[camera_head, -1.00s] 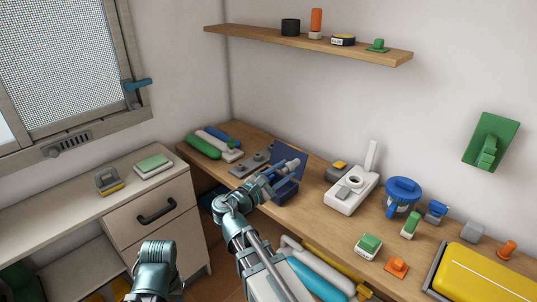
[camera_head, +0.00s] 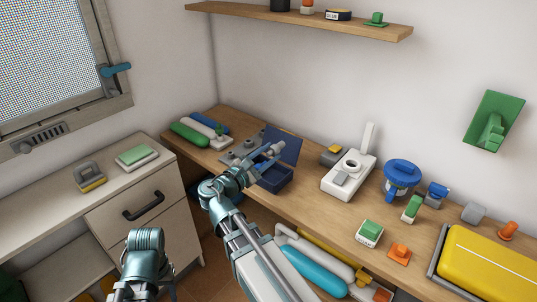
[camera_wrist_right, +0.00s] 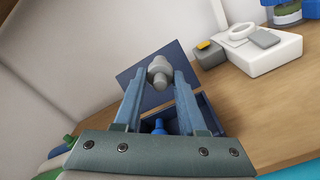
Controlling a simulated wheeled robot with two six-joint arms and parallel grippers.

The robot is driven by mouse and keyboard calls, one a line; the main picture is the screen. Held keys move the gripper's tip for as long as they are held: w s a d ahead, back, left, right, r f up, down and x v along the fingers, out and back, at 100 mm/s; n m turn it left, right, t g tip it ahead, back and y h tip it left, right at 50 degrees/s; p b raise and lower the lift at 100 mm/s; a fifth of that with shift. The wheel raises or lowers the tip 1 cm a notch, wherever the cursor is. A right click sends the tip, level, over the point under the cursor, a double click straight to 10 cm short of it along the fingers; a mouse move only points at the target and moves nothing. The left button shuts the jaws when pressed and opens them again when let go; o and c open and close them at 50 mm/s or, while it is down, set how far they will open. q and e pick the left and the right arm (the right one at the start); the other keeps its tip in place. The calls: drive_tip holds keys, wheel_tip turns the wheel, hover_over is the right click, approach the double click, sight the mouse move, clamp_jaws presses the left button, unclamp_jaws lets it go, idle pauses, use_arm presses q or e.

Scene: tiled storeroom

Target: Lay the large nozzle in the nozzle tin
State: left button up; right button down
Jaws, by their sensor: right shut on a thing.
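The large nozzle, a grey stepped cylinder (camera_wrist_right: 159,71), is held between the fingertips of my right gripper (camera_wrist_right: 158,80). In the head view, my right gripper (camera_head: 264,155) is above the nozzle tin, with the nozzle (camera_head: 277,148) at its tips in front of the raised lid. The nozzle tin is an open dark blue box (camera_head: 276,182) on the bench with its lid (camera_head: 285,148) standing up behind it. In the wrist view, a small blue piece (camera_wrist_right: 159,127) shows between the fingers, within the tin's outline.
Grey parts (camera_head: 240,152) and green and white rolls (camera_head: 190,134) lie left of the tin. A white device (camera_head: 345,182) and a blue-lidded tub (camera_head: 401,178) stand to the right. A wooden shelf (camera_head: 340,24) hangs above. Bare bench lies between tin and white device.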

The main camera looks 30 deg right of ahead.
drive_tip(key=shift+f+b, duration=2)
drive_tip(key=shift+f, duration=0.4)
drive_tip(key=shift+c, duration=2)
unclamp_jaws()
